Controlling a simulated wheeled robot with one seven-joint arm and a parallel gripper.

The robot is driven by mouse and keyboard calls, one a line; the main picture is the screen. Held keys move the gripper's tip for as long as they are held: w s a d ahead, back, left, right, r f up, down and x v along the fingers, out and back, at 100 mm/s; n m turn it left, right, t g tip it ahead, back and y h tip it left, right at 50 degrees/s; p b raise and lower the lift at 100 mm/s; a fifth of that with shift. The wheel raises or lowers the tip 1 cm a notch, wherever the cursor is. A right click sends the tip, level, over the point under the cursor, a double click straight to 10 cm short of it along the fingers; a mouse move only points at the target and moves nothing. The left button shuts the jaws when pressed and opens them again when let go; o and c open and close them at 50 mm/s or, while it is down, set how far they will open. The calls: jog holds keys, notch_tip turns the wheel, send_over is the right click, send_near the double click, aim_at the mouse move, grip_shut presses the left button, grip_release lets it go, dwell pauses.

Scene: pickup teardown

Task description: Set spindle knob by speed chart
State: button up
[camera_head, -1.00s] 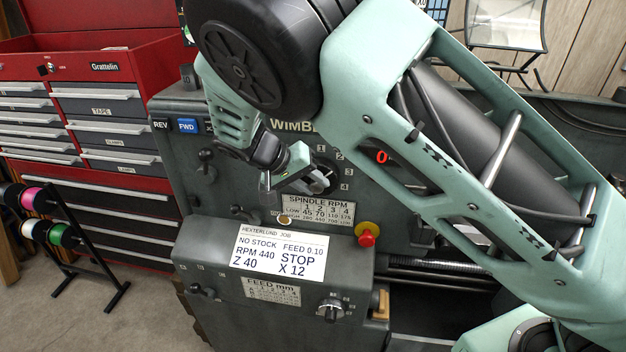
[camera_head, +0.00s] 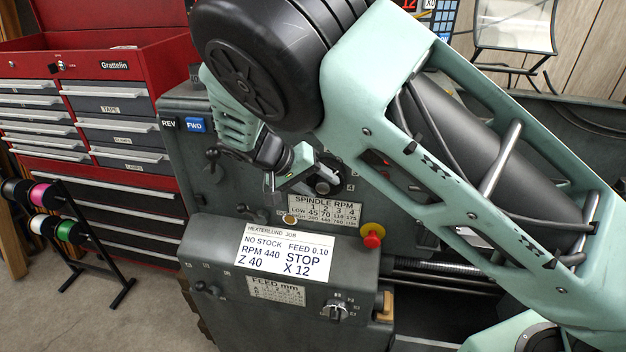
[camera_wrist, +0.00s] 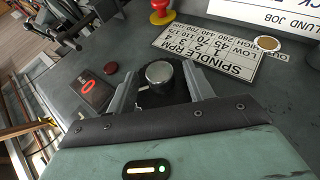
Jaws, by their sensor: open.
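The spindle knob (camera_head: 325,182) is a round dark knob with a bright metal cap on the grey lathe headstock. In the wrist view the knob (camera_wrist: 158,74) lies between the two fingers of my open gripper (camera_wrist: 160,80), with a visible gap on each side. In the head view my gripper (camera_head: 297,178) is at the knob's left and partly covers it. The SPINDLE RPM chart (camera_head: 322,208) is below the knob, with LOW and HIGH rows; it also shows upside down in the wrist view (camera_wrist: 205,50). The job card (camera_head: 287,252) reads RPM 440. The knob's pointer is not readable.
A red stop button (camera_head: 373,238) on a yellow base sits right of the chart. A smaller feed knob (camera_head: 335,311) is lower on the front. A lever (camera_head: 213,158) is left of my gripper. A red tool chest (camera_head: 115,90) stands at the left.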

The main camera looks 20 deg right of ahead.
jog(key=b+v, duration=0.5)
jog(key=v, duration=1.2)
jog(key=shift+a, duration=0.2)
jog(key=shift+r, duration=0.1)
jog(key=s+d+f+n+y+b, duration=0.1)
jog(key=s+d+f+n+y, duration=0.1)
jog(key=s, duration=0.8)
jog(key=s+d+f+n+y+b, duration=0.2)
jog(key=s+d+f+n+y, duration=0.1)
jog(key=s, duration=0.7)
jog(key=s+d+f+n+y+b, duration=0.1)
jog(key=s+d+f+n+y, duration=0.2)
jog(key=s+f+n, duration=0.3)
jog(key=s+f+y, duration=0.1)
jog(key=s+f, duration=0.1)
jog(key=s, duration=0.2)
jog(key=shift+s+d+n+g+y+b, duration=0.2)
jog(key=shift+s+n+g+y+b, duration=0.1)
jog(key=shift+b, duration=0.1)
